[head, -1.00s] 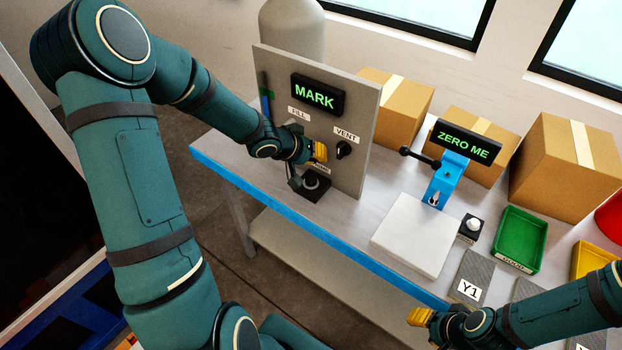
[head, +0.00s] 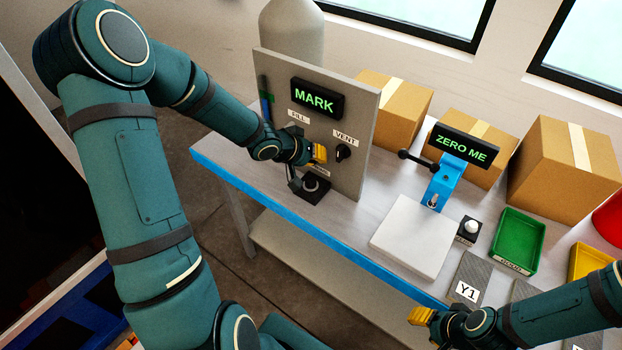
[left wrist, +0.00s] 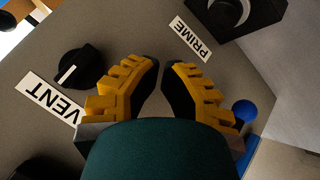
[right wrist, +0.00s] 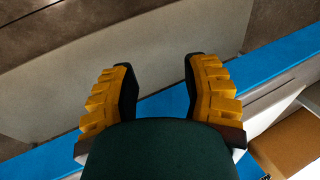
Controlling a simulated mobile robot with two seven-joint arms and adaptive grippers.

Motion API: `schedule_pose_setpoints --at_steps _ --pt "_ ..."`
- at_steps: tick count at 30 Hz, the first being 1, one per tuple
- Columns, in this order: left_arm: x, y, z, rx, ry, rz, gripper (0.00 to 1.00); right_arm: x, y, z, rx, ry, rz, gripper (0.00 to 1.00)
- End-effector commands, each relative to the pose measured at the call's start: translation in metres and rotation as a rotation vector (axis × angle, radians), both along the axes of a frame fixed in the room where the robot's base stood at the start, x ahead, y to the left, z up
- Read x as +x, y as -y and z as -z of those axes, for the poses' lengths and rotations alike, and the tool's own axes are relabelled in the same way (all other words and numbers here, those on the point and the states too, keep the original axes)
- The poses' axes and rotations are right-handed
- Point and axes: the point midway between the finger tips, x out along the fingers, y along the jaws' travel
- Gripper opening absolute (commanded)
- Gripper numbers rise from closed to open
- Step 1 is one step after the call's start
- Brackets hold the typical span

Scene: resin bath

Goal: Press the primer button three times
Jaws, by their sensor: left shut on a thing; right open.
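The primer button (head: 312,186) is a round dark button on a black base at the foot of the grey panel (head: 358,100); it shows partly in the left wrist view (left wrist: 238,10), by the PRIME label (left wrist: 190,40). My left gripper (head: 316,153) is at the panel's face above the button, apart from it. In the left wrist view its yellow-backed fingers (left wrist: 163,68) point between the VENT knob (left wrist: 80,68) and the PRIME label. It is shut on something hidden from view. My right gripper (head: 418,316) is open and empty in front of the bench edge.
The panel's display (head: 317,97) reads MARK. Cardboard boxes (head: 560,170) line the back.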

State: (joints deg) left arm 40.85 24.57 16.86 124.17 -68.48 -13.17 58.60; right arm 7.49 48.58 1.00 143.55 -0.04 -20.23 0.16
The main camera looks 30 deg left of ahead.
Motion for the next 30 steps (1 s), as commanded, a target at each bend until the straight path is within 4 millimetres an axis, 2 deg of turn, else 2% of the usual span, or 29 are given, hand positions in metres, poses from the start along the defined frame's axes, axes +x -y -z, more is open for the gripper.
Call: schedule_pose_setpoints --at_steps 1,6,15,21,30 --pt "-0.001 -0.001 -0.006 -0.003 -0.002 -0.004 0.00 0.002 0.001 -0.012 0.001 0.004 0.003 0.47" --pt "-0.003 -0.002 -0.017 -0.001 -0.002 -0.008 0.00 0.006 0.002 -0.039 0.001 0.017 0.012 0.47" --pt "-0.007 -0.003 -0.032 -0.003 -0.004 -0.005 0.00 0.013 0.005 -0.074 0.003 0.033 0.028 0.47" --pt "-0.009 -0.003 -0.035 -0.004 -0.005 -0.001 0.00 0.015 0.006 -0.081 0.003 0.038 0.032 0.47" --pt "-0.009 -0.003 -0.035 -0.004 -0.004 0.000 0.00 0.015 0.006 -0.081 0.003 0.039 0.033 0.47"
